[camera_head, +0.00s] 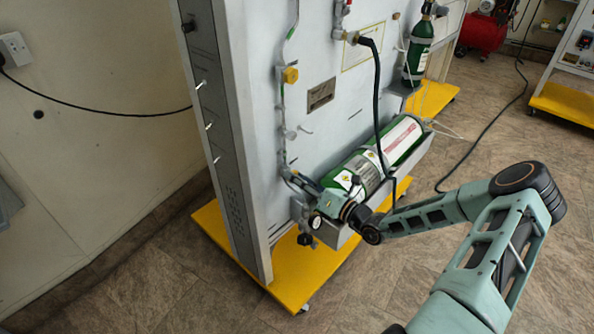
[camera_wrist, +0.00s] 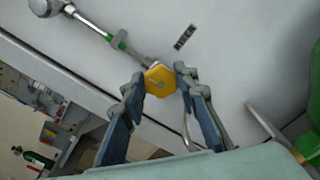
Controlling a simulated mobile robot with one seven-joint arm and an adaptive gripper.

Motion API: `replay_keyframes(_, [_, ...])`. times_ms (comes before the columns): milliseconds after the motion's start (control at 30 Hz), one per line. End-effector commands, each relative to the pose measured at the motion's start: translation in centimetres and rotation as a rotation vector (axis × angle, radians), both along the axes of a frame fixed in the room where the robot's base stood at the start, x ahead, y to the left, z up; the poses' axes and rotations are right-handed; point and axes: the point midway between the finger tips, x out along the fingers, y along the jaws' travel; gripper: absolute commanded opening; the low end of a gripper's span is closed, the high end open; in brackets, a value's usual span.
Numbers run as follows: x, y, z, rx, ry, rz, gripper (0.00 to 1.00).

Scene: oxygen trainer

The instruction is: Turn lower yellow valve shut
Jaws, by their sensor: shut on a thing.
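The lower yellow valve (camera_wrist: 160,80) shows in the wrist view as a yellow knob on a thin pipe along the pale panel (camera_head: 320,55). My gripper (camera_wrist: 162,76) has one finger on each side of it and is shut on it. In the head view my gripper (camera_head: 291,174) reaches the lower left of the panel, and the lower valve is hidden behind it. Another yellow valve (camera_head: 290,75) sits higher on the same pipe line.
A green and silver cylinder (camera_head: 404,139) lies in a grey tray just right of my gripper. A black hose (camera_head: 377,90) hangs down in front of the panel. A smaller green cylinder (camera_head: 417,52) stands at the upper right. The yellow base (camera_head: 290,285) lies below.

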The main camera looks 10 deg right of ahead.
Motion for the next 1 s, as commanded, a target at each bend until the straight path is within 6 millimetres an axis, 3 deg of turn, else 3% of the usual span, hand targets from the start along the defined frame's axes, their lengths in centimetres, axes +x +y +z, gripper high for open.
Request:
replay_keyframes(800, [-0.10,0.05,-0.24,0.106,0.081,0.002,0.04])
replay_keyframes(833, [-0.10,0.05,-0.24,0.105,0.081,0.002,0.31])
replay_keyframes(1000, [-0.06,0.03,-0.17,0.105,0.078,0.001,0.45])
